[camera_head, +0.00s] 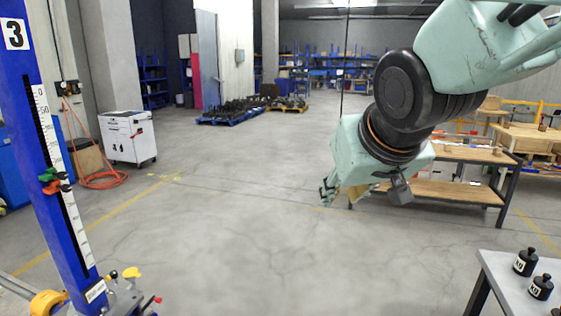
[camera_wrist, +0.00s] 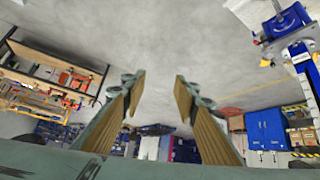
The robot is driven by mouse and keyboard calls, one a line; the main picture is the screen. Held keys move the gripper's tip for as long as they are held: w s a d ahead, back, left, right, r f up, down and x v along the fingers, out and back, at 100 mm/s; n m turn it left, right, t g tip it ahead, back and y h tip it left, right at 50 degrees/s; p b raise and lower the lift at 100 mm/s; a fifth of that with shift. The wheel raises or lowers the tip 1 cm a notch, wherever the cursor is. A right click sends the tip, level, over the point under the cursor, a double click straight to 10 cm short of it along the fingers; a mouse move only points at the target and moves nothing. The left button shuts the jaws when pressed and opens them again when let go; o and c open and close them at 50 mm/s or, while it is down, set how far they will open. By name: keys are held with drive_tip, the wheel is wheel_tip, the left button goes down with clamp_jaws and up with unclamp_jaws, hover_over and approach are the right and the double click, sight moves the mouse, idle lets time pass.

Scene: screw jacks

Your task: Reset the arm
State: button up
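My gripper (camera_head: 330,192) shows in the head view right of centre, at the end of my pale green arm, above open floor and in front of a wooden workbench. In the wrist view my gripper (camera_wrist: 160,85) shows two fingers with wood-coloured pads, spread wide apart, with only grey floor between the tips. It is open and empty. The wrist view looks tilted, with the room upside down.
A blue screw jack column (camera_head: 40,160) marked 3 stands at the left. A grey table (camera_head: 510,290) with black weights (camera_head: 525,261) is at lower right. A workbench (camera_head: 450,190) stands behind my arm. A white cabinet (camera_head: 128,137) is at left. The middle floor is clear.

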drive_tip(key=s+d+f+g, duration=0.1)
drive_tip(key=s+d, duration=0.1)
drive_tip(key=s, duration=0.8)
drive_tip(key=s+d+f+m+g, duration=0.1)
drive_tip(key=s+d+f+g, duration=0.1)
drive_tip(key=s, duration=0.8)
drive_tip(key=s+d+f+m+g, duration=0.1)
drive_tip(key=s+d, duration=0.2)
drive_tip(key=s, duration=0.7)
drive_tip(key=shift+s+d+f+g+h, duration=0.15)
drive_tip(key=shift+d+f+g+h, duration=0.15)
drive_tip(key=shift+d+h, duration=0.1)
